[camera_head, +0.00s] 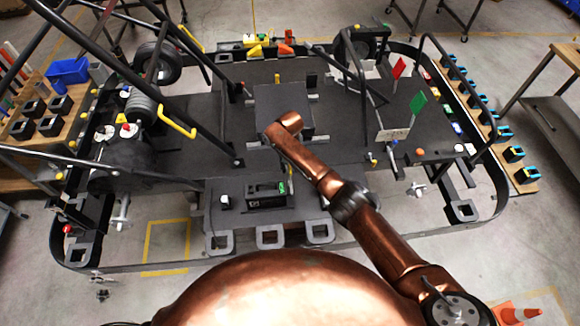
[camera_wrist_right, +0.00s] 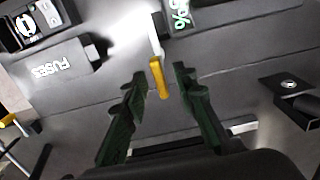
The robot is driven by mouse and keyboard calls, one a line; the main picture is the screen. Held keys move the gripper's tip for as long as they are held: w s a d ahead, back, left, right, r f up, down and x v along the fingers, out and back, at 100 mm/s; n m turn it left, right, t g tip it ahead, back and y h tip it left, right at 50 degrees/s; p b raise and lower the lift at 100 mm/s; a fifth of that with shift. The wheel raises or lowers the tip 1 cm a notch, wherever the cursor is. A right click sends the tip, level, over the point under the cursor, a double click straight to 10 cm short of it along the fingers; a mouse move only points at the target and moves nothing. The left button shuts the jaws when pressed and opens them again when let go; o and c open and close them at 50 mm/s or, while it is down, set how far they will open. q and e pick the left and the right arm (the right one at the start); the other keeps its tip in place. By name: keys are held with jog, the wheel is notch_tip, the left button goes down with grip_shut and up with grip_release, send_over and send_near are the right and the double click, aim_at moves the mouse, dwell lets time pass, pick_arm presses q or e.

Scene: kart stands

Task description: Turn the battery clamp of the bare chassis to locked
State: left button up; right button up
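The chassis (camera_head: 340,140) spreads across the head view, with a dark battery box (camera_head: 267,195) near its front edge. In the right wrist view a small clamp lever (camera_wrist_right: 157,66), white with a yellow end, stands beside a panel with a green percentage display (camera_wrist_right: 180,16). My right gripper (camera_wrist_right: 160,78) is open, its two dark green fingers apart on either side of the lever's yellow end. I cannot tell whether either finger touches it. In the head view my copper right arm reaches over the chassis, and its fingers are hard to make out. My left gripper is not in view.
A box marked FUSES (camera_wrist_right: 55,65) is at the left in the right wrist view. Black roll bars (camera_head: 190,100) cross the chassis on the left. Red and green flags (camera_head: 417,105) stand on its right. A workbench (camera_head: 55,105) with a blue bin (camera_head: 68,71) is at the left.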

jog(key=shift+r, duration=0.2)
notch_tip(320, 180, up, 12)
jog(key=shift+f, duration=0.2)
dwell(0.5)
